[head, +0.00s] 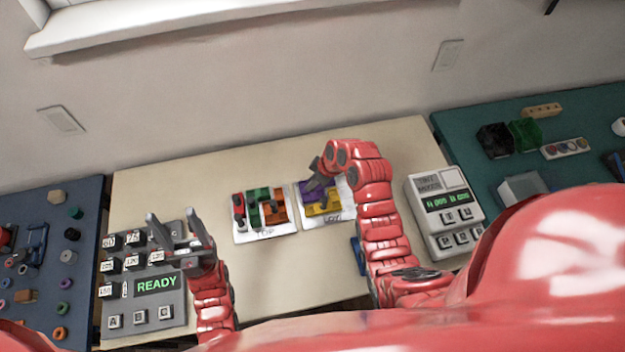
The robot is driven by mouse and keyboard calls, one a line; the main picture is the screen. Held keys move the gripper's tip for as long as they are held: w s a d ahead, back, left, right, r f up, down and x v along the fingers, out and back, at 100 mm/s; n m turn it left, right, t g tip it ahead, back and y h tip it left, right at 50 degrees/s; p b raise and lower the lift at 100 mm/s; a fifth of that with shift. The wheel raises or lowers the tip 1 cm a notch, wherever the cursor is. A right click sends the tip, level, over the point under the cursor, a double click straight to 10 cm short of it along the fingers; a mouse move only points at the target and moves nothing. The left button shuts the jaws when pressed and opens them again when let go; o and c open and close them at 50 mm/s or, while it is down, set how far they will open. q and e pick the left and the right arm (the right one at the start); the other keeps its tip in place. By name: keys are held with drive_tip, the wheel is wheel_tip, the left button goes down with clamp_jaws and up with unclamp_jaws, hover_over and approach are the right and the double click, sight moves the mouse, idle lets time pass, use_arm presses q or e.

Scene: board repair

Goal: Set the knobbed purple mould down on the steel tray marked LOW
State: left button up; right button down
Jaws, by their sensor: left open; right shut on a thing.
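The purple mould (307,190) is at the back of the right-hand pale tray (346,213), whose front label looks like LOW but is small. A yellow block (322,208) sits in front of it on the same tray. My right gripper (316,184) is over the purple mould and shut on it, covering part of it, including any knob. I cannot tell whether the mould rests on the tray or is just above it. My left gripper (172,232) is open and empty above the grey keypad panel.
A second pale tray (240,238) with red, green and orange blocks stands just left. The grey panel (172,312) shows READY. A white keypad device (447,215) stands right. Blue and teal side tables hold small parts. Bare table lies in front of the trays.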

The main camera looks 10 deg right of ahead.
sight(319, 191)
drive_tip(key=shift+f+b, duration=0.45)
drive_tip(key=shift+f, duration=0.1)
drive_tip(key=c, duration=0.6)
unclamp_jaws()
drive_tip(key=shift+d+r, duration=0.2)
drive_tip(key=shift+r, duration=0.25)
drive_tip(key=b+v, duration=0.2)
drive_tip(key=v, duration=0.2)
drive_tip(key=shift+s+d+r, duration=0.1)
drive_tip(key=p+v, duration=0.5)
drive_tip(key=v, duration=0.7)
drive_tip(key=shift+p, duration=0.35)
drive_tip(key=shift+r, duration=0.1)
